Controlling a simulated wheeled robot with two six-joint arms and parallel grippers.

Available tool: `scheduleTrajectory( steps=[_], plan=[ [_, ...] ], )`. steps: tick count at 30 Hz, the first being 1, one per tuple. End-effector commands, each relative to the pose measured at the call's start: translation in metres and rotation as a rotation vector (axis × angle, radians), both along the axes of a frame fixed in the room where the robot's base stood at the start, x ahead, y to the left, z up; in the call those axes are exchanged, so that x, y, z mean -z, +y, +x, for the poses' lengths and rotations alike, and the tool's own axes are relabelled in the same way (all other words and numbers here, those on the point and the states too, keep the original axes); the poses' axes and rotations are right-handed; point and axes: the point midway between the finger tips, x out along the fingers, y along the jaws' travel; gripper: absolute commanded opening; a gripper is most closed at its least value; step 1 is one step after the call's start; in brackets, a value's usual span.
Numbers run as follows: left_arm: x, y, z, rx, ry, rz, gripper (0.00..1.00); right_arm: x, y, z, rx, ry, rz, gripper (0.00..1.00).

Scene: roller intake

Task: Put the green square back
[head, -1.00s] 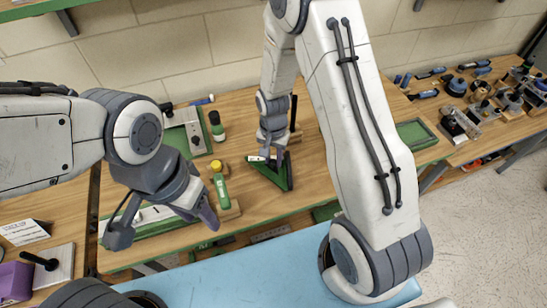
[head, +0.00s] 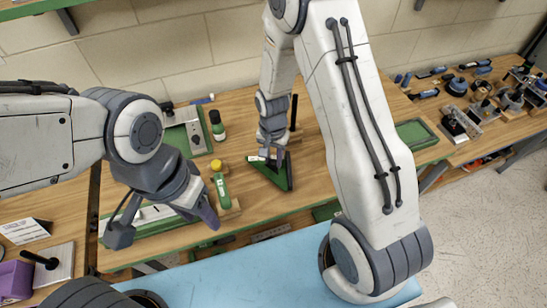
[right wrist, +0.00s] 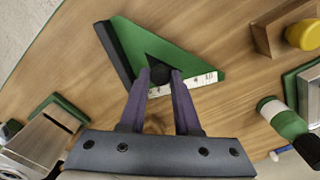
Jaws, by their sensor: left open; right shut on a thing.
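The green square (right wrist: 148,45) is a flat green triangle with a dark edge, a black knob and a white scale strip. In the head view, the green square (head: 270,172) is at the wooden bench top, right of the middle bottles; I cannot tell whether it touches the wood. My right gripper (right wrist: 160,76) is shut on its black knob. It also shows from behind in the head view (head: 268,156), where the fingers are mostly hidden. My left gripper (head: 207,212) is open and empty near the bench's front edge, apart from the square.
A dark upright post (head: 293,112) is behind the square. A green tray (head: 415,134) lies to the right. Bare wood surrounds the square.

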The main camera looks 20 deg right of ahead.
Motion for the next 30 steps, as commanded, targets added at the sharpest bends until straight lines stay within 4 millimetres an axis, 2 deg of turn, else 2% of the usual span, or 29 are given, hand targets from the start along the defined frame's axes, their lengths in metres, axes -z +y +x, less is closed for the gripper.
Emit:
scheduleTrajectory(
  steps=[17,18,20,30],
  plan=[
    [0.012,0.0,0.0,0.0,0.0,0.0,0.5,0.015,0.0,0.0,0.0,-0.001,0.0,0.0],
    [0.011,0.0,0.0,0.0,0.0,0.0,0.5,0.014,0.0,0.0,0.0,-0.001,0.0,0.46],
    [0.011,0.0,0.0,0.0,0.0,0.0,0.5,0.014,0.0,0.0,0.0,-0.001,0.0,0.66],
    [0.011,0.0,0.0,0.0,0.0,0.0,0.5,0.012,0.0,0.0,0.0,-0.001,-0.001,0.66]
  ],
)
